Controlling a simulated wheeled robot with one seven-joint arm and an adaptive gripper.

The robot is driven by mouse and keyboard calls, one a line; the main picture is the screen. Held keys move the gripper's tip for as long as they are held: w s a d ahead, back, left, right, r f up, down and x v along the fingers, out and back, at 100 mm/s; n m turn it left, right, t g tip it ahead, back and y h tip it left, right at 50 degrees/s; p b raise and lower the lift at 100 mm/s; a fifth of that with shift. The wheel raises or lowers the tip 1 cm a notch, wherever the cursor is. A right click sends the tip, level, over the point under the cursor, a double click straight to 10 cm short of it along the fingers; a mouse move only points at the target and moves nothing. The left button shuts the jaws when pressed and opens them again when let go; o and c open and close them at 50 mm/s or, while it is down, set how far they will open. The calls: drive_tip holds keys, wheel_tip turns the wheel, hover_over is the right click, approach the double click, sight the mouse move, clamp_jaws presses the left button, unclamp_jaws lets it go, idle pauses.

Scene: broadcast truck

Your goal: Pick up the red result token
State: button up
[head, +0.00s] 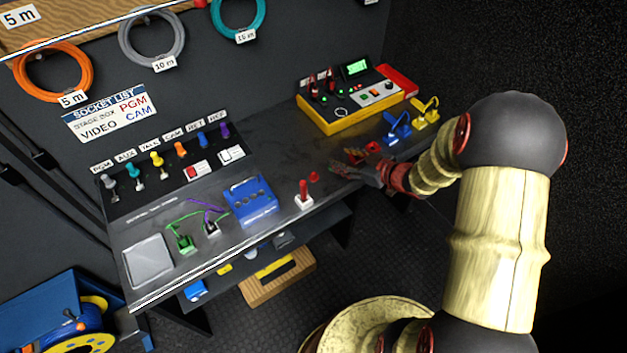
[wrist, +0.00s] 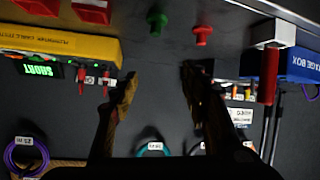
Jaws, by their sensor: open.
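The red result token (head: 314,177) is a small peg-like piece on the worktop, between my gripper and a white block with a red lever. In the wrist view the red token (wrist: 203,35) stands above the right fingertip, apart from it. My gripper (head: 342,162) is low over the worktop, to the right of the token in the head view. Its two fingers (wrist: 160,75) are apart with nothing between them. A green token (wrist: 157,20) stands beside the red one in the wrist view; I cannot make it out in the head view.
The red-levered white block (head: 303,200) and blue stage box (head: 252,203) stand left of the token. A yellow tester (head: 352,98) is behind my gripper, with blue (head: 397,128) and yellow (head: 427,110) pieces nearby. The worktop's front edge (head: 240,247) is close to the token.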

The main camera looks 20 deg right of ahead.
sight(315, 174)
drive_tip(key=s+a+f+y, duration=0.2)
drive_tip(key=f, duration=0.1)
drive_tip(key=s+a+f+y, duration=0.1)
drive_tip(key=shift+s+a+f+b, duration=0.2)
drive_tip(key=shift+s+f+b, duration=0.05)
drive_tip(key=shift+s+b, duration=0.1)
drive_tip(key=shift+w+a+f+n+g, duration=0.1)
drive_tip(key=shift+a+f+n+g, duration=0.05)
drive_tip(key=shift+a+n+g, duration=0.15)
drive_tip(key=shift+b+x, duration=0.35)
drive_tip(key=shift+x, duration=0.6)
drive_tip(key=b+x, duration=0.2)
drive_tip(key=x, duration=0.2)
drive_tip(key=shift+w+f, duration=0.15)
drive_tip(key=shift+f, duration=0.05)
drive_tip(key=shift+w+a, duration=0.2)
drive_tip(key=shift+w, duration=0.15)
drive_tip(key=c, duration=0.3)
drive_tip(key=c, duration=0.8)
drive_tip(key=shift+o, duration=0.2)
